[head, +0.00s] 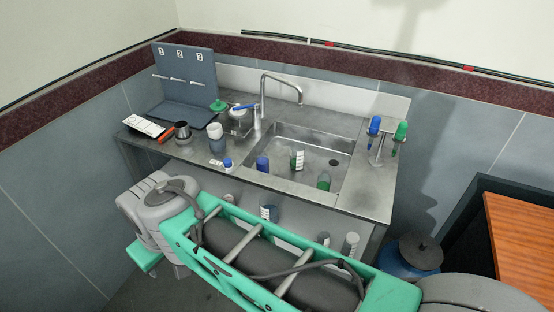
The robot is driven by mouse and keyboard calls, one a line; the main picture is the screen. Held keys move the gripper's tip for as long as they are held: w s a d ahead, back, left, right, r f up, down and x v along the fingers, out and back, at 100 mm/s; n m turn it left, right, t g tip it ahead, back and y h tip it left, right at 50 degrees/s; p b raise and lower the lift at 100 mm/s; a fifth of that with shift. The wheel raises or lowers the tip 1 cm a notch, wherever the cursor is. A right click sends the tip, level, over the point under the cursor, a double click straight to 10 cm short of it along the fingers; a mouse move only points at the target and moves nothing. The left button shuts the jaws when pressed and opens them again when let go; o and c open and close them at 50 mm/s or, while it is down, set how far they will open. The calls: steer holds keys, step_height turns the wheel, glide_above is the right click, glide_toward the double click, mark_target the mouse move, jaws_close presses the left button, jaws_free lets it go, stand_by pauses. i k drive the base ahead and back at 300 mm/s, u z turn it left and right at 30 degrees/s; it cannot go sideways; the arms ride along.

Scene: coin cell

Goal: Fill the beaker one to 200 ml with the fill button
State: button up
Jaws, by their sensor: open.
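I cannot make out a fill button. No vessel is legibly marked as beaker one. A grey cup with a white top (216,138) stands left of the sink. A white-labelled vessel (297,159) is in the sink. My arm crosses the foreground; my gripper is not in view.
The sink (312,142) with a tall tap (282,83) also holds blue and green (323,182) items. A rack with blue and green pipettes (388,140) stands right. A blue drum (410,258) is beside the counter.

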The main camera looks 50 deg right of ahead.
mark_target(227, 162)
steer(key=u, duration=0.5)
steer(key=i, duration=0.85)
steer(key=z, duration=2.95)
steer(key=i, duration=0.5)
steer(key=z, duration=0.05)
